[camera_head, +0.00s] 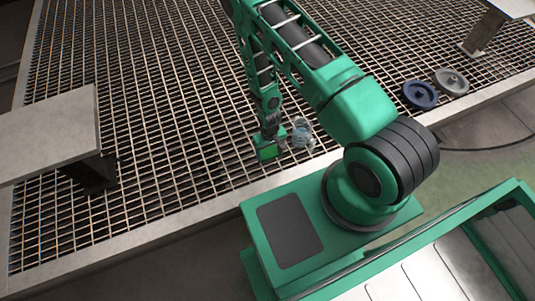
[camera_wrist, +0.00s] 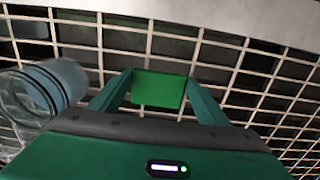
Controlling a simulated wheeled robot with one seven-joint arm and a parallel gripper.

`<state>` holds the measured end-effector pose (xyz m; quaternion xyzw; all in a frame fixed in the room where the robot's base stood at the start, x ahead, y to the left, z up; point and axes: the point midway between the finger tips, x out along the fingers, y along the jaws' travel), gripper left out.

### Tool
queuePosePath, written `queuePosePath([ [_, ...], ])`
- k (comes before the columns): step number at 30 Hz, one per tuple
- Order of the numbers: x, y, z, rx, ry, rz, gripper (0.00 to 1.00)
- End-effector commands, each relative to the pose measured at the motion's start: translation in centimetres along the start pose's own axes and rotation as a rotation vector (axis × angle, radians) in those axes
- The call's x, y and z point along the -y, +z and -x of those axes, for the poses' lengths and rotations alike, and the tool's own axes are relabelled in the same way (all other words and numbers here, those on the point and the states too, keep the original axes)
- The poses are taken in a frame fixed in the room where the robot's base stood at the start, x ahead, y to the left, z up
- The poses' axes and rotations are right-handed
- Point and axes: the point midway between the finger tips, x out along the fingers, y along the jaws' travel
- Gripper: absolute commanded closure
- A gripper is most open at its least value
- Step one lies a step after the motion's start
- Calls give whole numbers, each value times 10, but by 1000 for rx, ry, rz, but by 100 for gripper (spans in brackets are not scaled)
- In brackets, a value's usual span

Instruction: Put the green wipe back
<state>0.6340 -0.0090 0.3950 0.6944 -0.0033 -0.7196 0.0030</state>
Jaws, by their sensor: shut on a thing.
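The green wipe (camera_wrist: 158,90) is a flat green piece between the two fingers of my gripper (camera_wrist: 157,82) in the wrist view. In the head view the wipe (camera_head: 267,152) shows at the end of my arm, over the metal grating near its front edge. My gripper (camera_head: 268,140) is shut on it. I cannot tell whether the wipe touches the grating.
A clear bluish jar (camera_wrist: 45,88) is close beside my gripper; it also shows in the head view (camera_head: 301,133). A blue wheel (camera_head: 419,95) and a grey wheel (camera_head: 451,82) lie at the right on the grating (camera_head: 150,80). A grey table (camera_head: 50,135) stands at left.

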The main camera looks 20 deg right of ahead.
Motion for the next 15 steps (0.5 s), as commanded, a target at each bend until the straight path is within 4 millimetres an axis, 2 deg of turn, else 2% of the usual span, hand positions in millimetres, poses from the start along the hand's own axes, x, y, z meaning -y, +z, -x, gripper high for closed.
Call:
queuePosePath([
  [2,0,0,-1,0,0,0,48],
  [3,0,0,-2,0,0,0,28],
  [5,0,0,-1,0,0,0,14],
  [15,0,0,0,0,0,1,12],
])
